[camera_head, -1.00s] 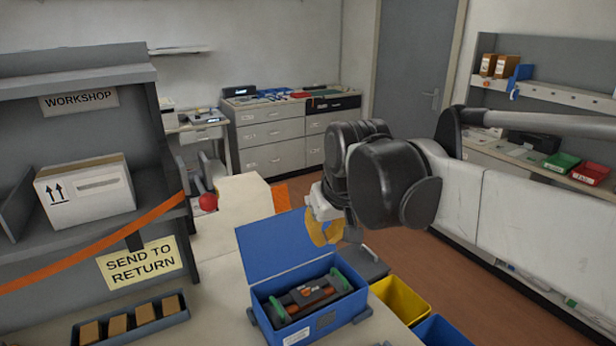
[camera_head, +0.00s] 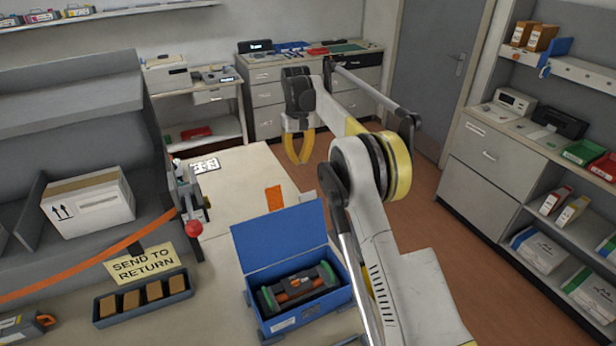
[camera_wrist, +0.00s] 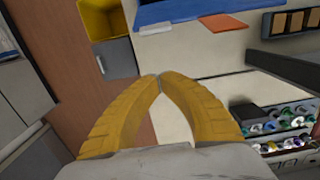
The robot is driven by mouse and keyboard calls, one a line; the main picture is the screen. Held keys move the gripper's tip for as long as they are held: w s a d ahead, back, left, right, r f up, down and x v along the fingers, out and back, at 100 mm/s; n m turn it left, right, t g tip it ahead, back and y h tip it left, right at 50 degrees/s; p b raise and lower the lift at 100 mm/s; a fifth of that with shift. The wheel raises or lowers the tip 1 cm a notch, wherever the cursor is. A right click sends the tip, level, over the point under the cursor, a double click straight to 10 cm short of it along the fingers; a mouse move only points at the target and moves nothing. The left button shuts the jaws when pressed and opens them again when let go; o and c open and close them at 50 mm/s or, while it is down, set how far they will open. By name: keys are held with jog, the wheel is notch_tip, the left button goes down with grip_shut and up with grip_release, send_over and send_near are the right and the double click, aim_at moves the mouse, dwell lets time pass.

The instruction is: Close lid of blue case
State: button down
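The blue case stands on the bench in the head view, with its body (camera_head: 335,297) holding a dark toner cartridge (camera_head: 298,287) with green ends. Its lid (camera_head: 280,240) is open and stands up at the far side, leaning slightly back. My gripper (camera_head: 299,163) is beyond the case, raised, with its yellow fingers pointing down, apart from the lid. In the wrist view its fingertips (camera_wrist: 159,76) meet with nothing between them. A blue edge (camera_wrist: 190,11), apparently the case, shows at the top of the wrist view.
An orange card (camera_head: 274,198) lies on the bench behind the lid. A clamp-like device with a red knob (camera_head: 193,229) stands to the left. A tray of brown boxes (camera_head: 105,307) lies left of the case. A yellow bin (camera_wrist: 105,18) shows in the wrist view.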

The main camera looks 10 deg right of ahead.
notch_tip(320, 180, down, 11)
jog(key=s, duration=0.1)
jog(key=s+r, duration=0.2)
jog(key=s, duration=0.1)
jog(key=shift+d, duration=0.35)
jog(key=shift+r, duration=0.1)
